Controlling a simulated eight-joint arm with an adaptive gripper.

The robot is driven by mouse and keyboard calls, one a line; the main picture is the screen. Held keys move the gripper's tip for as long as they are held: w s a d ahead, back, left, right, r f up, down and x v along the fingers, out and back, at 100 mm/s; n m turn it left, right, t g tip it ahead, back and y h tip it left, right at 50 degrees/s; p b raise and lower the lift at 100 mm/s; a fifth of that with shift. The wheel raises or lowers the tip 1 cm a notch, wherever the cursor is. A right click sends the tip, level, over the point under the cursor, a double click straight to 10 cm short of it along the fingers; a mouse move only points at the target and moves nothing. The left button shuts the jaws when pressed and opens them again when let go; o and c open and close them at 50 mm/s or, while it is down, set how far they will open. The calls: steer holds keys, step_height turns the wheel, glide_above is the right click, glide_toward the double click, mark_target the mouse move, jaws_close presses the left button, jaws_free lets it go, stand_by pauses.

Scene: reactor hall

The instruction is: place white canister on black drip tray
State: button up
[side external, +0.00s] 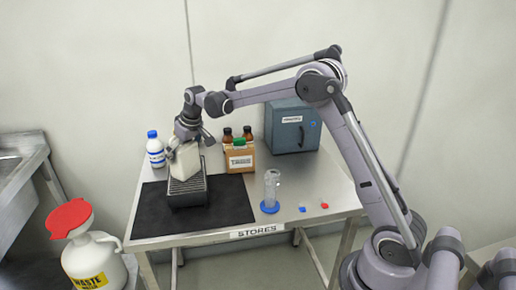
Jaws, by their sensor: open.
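The white canister (183,163) is on the black drip tray (188,195), toward its back part, and looks upright with a slight tilt I cannot judge well. The tray is a dark box with a ribbed top. My gripper (187,143) is at the top of the canister, its fingers around or beside the upper part, and is open. Part of the canister's top is hidden by the gripper. Whether the canister's base rests fully on the ribs is hard to tell at this size.
A black mat (233,200) lies under the tray. A blue-capped bottle (155,149) stands behind left, a cardboard box (239,160) with brown bottles behind right. A blue cabinet (292,126), a glass cylinder (271,187) and a waste container (92,262) are around. The mat's right side is clear.

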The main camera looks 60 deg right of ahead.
steer(key=v, duration=1.2)
steer(key=s+a+r+t, duration=0.1)
steer(key=s+a, duration=0.2)
steer(key=s, duration=0.4)
steer(key=s+a+r, duration=0.1)
steer(key=s+a, duration=0.1)
steer(key=s, duration=0.6)
steer(key=s+a+f, duration=0.1)
steer(key=s+f, duration=0.3)
steer(key=s, duration=0.3)
steer(key=s+a+f+t, duration=0.1)
steer(key=s+a+f, duration=0.1)
steer(key=s+f, duration=0.2)
steer(key=s, duration=0.3)
steer(key=shift+s+f+t, duration=0.25)
steer(key=shift+s+t, duration=0.05)
